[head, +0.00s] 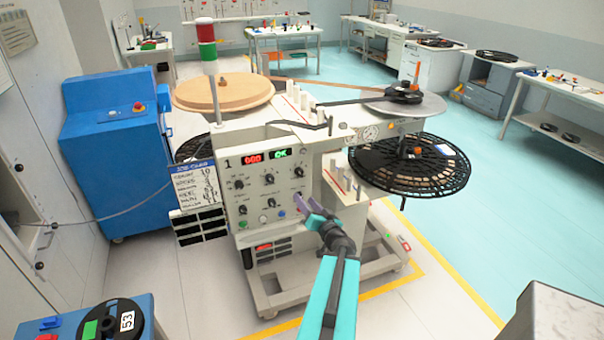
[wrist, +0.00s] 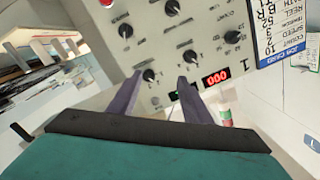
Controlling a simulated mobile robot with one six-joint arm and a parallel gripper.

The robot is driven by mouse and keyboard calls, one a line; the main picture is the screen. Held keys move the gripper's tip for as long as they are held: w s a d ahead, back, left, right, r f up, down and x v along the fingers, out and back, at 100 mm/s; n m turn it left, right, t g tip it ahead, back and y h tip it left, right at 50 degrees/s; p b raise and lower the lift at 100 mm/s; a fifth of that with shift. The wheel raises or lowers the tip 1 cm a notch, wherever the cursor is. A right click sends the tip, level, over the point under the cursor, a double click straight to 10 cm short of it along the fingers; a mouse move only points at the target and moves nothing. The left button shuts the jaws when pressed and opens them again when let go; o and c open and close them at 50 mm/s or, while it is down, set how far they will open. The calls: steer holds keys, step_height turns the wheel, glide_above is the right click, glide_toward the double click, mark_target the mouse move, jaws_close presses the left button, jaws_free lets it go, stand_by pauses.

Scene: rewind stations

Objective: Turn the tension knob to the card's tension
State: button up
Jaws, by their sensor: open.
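The machine's front panel (head: 256,190) carries several dark knobs in rows. Their labels are too small to read, so I cannot tell which is the tension knob. The job card (head: 195,186), white with a blue header, hangs left of the panel; its tension line is not legible. It also shows upside down in the wrist view (wrist: 286,32). My gripper (head: 303,204) is open at the panel's lower right in the head view. In the wrist view its purple fingers (wrist: 160,80) point at the panel, with a knob (wrist: 150,75) showing between the tips, nearer the left one. Contact is unclear.
A red display (head: 253,158) and a green OK display (head: 282,153) sit atop the panel. A black reel (head: 415,164) juts out at the machine's right. A blue cabinet (head: 115,150) stands left.

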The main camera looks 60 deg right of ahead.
steer(key=shift+m+g+h, duration=0.3)
steer(key=shift+m+h, duration=0.1)
steer(key=shift+h, duration=0.3)
steer(key=s+d+r, duration=0.2)
steer(key=shift+s+d, duration=0.15)
steer(key=shift+s, duration=0.2)
steer(key=shift+w+d+f+b, duration=0.1)
steer(key=shift+w+f+b, duration=0.1)
steer(key=shift+b, duration=0.15)
steer(key=b+x, duration=0.2)
steer(key=b, duration=0.2)
steer(key=shift+w+d+b, duration=0.15)
steer(key=shift+w+b, duration=0.15)
steer(key=shift+b, duration=0.1)
steer(key=b+x, duration=0.1)
steer(key=b, duration=0.5)
steer(key=shift+w+d+f, duration=0.1)
steer(key=shift+w+d, duration=0.1)
steer(key=shift+w, duration=0.05)
steer(key=b, duration=0.6)
steer(key=shift+w+d, duration=0.25)
steer(key=shift+w, duration=0.1)
